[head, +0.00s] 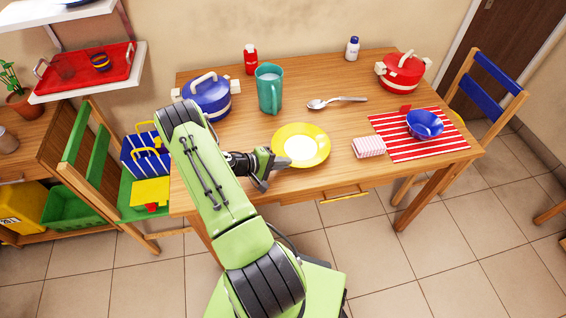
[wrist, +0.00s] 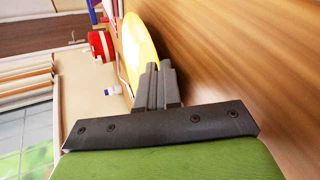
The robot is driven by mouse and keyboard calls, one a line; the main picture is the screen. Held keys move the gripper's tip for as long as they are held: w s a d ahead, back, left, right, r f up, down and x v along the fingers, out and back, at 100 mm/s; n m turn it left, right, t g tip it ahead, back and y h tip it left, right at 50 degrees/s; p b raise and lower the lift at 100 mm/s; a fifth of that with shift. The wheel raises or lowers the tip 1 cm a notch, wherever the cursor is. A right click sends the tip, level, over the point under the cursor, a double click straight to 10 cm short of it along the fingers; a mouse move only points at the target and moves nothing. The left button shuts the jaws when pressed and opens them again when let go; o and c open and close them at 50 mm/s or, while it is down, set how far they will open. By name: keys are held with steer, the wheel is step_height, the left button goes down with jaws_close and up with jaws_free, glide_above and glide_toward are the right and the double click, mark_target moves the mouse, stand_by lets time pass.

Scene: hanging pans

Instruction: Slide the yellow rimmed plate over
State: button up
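The yellow rimmed plate (head: 313,134), with a pale centre, lies flat on the wooden table near its front edge. It also shows in the wrist view (wrist: 136,40), just past my fingertips. My gripper (head: 277,165) is low over the table at the plate's lower left rim. In the wrist view its two dark fingers (wrist: 160,72) are together with nothing between them. The fingertips overlap the plate's edge in the picture; I cannot tell if they touch it.
A teal pitcher (head: 269,92) and a blue pot (head: 211,98) stand behind the plate. A spoon (head: 336,102) lies behind it. To the right are a folded cloth (head: 368,147) and a striped mat (head: 395,151) with a blue bowl (head: 424,124). Bare table separates plate and cloth.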

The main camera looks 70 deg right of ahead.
steer(key=o, duration=0.5)
steer(key=shift+c, duration=0.2)
steer(key=shift+o, duration=0.4)
steer(key=shift+a, duration=0.1)
steer(key=shift+f, duration=0.1)
steer(key=p+v, duration=0.1)
steer(key=v, duration=1.5)
steer(key=shift+p, duration=0.35)
